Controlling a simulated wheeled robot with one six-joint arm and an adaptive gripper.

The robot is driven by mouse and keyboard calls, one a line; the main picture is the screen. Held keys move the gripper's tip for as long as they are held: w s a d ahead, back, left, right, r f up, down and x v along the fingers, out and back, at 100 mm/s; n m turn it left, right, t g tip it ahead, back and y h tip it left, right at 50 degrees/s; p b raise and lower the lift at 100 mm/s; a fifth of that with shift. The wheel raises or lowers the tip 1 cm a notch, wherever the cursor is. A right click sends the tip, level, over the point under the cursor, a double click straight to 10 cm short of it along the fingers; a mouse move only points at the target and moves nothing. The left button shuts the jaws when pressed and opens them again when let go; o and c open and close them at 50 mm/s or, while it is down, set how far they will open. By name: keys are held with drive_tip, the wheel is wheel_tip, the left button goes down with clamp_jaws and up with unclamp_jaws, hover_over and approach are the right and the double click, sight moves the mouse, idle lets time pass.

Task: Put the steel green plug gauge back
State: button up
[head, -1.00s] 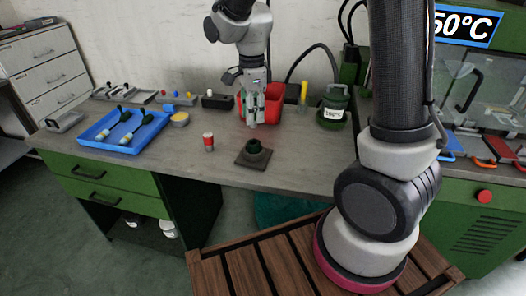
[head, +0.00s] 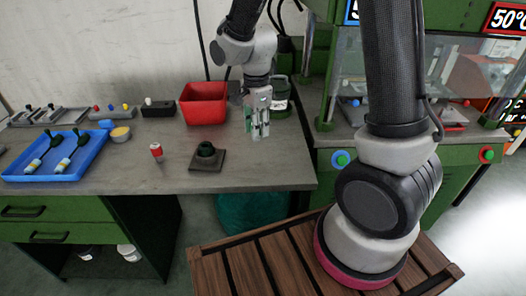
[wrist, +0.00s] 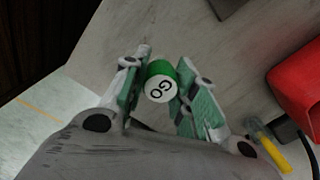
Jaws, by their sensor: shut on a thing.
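My gripper (head: 258,122) is above the right part of the workbench, to the right of the red bin. In the wrist view its fingers (wrist: 160,90) are closed around the green plug gauge (wrist: 159,72), whose round white end reads "GO". The rest of the gauge is hidden behind that end and the fingers. A dark green round piece on a square dark base (head: 206,156) stands on the bench, left of my gripper.
A blue tray (head: 20,177) with two green-handled tools lies at the left. A red bin (head: 203,103) stands behind, and shows at the right of the wrist view (wrist: 296,80). Several small fixtures line the back. A glass-fronted green machine (head: 400,90) stands right. The front bench is mostly clear.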

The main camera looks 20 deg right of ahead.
sight(257, 141)
wheel_tip(257, 141, down, 7)
idle(0.3)
drive_tip(key=o, duration=1.1)
drive_tip(key=shift+f, duration=0.1)
